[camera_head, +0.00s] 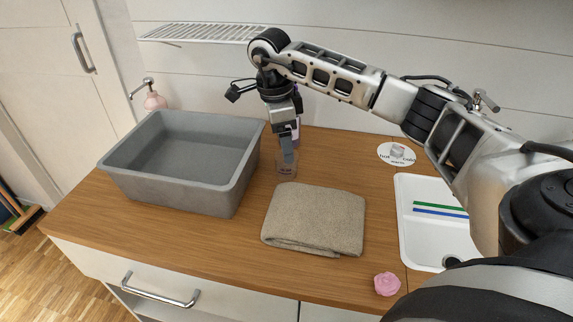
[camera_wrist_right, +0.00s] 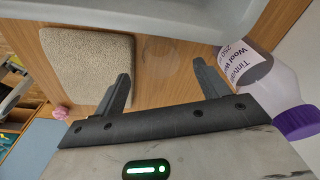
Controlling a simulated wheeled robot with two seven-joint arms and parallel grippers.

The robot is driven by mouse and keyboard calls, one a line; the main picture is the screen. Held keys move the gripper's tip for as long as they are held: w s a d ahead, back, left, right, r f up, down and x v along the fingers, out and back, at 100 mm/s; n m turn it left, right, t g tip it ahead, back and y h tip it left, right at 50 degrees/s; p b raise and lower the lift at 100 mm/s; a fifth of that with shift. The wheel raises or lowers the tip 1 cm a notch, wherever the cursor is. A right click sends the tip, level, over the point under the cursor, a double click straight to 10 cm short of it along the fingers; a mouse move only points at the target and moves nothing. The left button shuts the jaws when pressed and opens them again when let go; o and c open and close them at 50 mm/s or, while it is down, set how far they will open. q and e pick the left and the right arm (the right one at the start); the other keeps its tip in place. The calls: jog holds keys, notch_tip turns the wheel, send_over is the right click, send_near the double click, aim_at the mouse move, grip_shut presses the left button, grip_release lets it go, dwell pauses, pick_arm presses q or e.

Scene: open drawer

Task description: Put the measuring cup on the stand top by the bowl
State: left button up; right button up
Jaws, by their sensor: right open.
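The only bowl-like thing is the grey tub (camera_head: 135,187). My left gripper is not in view.
A bottle with a purple cap (camera_wrist_right: 297,122) stands close beside my right gripper. A wall rack (camera_head: 205,33) hangs behind. A drawer (camera_head: 160,290) is below.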

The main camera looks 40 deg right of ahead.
jog(key=shift+s+d+f, duration=0.1)
jog(key=shift+d+f, duration=0.1)
jog(key=shift+f, duration=1.2)
jog(key=c, duration=1.4)
jog(key=shift+o, duration=0.2)
jog(key=shift+r, duration=0.15)
